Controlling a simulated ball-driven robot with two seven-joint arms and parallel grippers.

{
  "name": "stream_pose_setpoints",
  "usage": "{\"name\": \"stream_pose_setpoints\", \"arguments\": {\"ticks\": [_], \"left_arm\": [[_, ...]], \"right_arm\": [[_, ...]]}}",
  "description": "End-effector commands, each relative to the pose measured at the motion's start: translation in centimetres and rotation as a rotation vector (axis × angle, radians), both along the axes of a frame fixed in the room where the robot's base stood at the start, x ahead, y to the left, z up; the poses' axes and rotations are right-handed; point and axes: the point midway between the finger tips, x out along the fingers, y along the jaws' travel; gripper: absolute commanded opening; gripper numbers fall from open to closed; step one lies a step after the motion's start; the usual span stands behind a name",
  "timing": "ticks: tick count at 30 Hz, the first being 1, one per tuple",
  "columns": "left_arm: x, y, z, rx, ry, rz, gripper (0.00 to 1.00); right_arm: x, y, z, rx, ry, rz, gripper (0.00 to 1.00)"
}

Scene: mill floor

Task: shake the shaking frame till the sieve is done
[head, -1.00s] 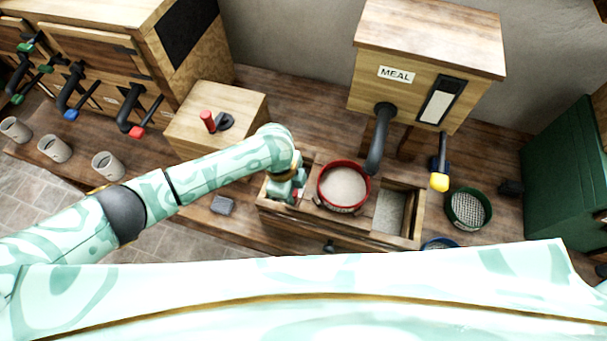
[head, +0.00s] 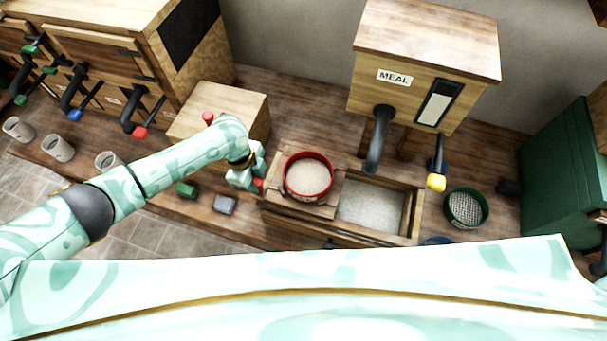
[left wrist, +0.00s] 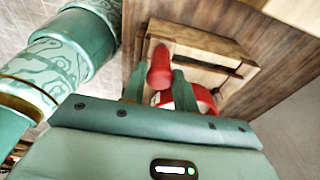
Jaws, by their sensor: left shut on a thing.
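The shaking frame (head: 321,211) is a wooden carriage on a long wooden box, at the box's left end in the head view. The red-rimmed sieve (head: 307,175) sits upright on it with pale meal inside. The box's right part (head: 372,208) is uncovered and shows pale meal. My left gripper (head: 252,178) is at the left end of the frame. In the left wrist view, its fingers (left wrist: 158,88) are shut on a red handle (left wrist: 160,66); the red sieve shows partly behind them. My right gripper is not in view.
The MEAL hopper (head: 425,75) with its dark spout stands behind the box. A green sieve (head: 466,208) lies to the right. A grey block (head: 224,204) and a green block (head: 186,190) lie at left, near several cups. My pale body covers the front.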

Motion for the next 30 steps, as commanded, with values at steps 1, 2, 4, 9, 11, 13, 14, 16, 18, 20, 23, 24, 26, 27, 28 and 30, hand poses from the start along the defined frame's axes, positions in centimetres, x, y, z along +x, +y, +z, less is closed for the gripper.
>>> {"name": "stream_pose_setpoints", "arguments": {"ticks": [1,2,4,9,11,13,14,16,18,20,23,24,26,27,28,30], "left_arm": [[0.0,-0.1,0.0,-0.001,0.000,-0.001,0.12],[0.0,-0.1,0.0,-0.001,0.000,-0.001,0.12],[0.0,-0.1,0.0,-0.001,0.000,-0.001,0.12],[-0.5,-1.4,0.1,-0.004,0.002,-0.002,0.12],[-0.9,-2.3,0.2,-0.004,0.002,-0.003,0.13],[-1.3,-3.4,0.1,-0.004,0.004,-0.002,0.13],[-1.5,-3.8,0.1,-0.004,0.004,-0.002,0.13],[-1.8,-4.9,0.1,-0.003,0.003,-0.003,0.13],[-2.2,-5.9,0.1,-0.003,0.002,-0.001,0.13],[-2.5,-6.8,0.1,-0.004,0.001,-0.002,0.13],[-3.0,-8.2,0.1,-0.003,0.002,-0.001,0.13],[-3.1,-8.6,0.0,-0.003,0.002,-0.001,0.12],[-3.3,-9.0,0.0,-0.002,0.001,-0.001,0.12],[-3.4,-9.2,0.0,-0.002,0.001,-0.001,0.12],[-3.4,-9.2,0.0,-0.002,0.002,0.000,0.12],[-3.4,-9.3,0.0,-0.001,0.001,0.000,0.12]], "right_arm": [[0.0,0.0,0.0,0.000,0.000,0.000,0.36],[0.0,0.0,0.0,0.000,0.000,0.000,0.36],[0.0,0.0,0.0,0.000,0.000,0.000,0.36],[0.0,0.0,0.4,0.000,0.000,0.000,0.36],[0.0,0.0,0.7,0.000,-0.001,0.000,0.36],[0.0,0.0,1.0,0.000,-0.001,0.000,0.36],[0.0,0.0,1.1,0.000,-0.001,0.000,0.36],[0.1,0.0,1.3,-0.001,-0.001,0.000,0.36],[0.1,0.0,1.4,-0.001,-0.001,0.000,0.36],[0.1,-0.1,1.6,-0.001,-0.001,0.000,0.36],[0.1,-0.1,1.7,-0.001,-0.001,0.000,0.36],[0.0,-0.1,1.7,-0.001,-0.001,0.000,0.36],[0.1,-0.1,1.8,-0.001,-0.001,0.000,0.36],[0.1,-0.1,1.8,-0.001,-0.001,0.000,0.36],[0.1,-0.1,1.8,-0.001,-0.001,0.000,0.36],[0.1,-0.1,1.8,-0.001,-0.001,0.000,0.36]]}}
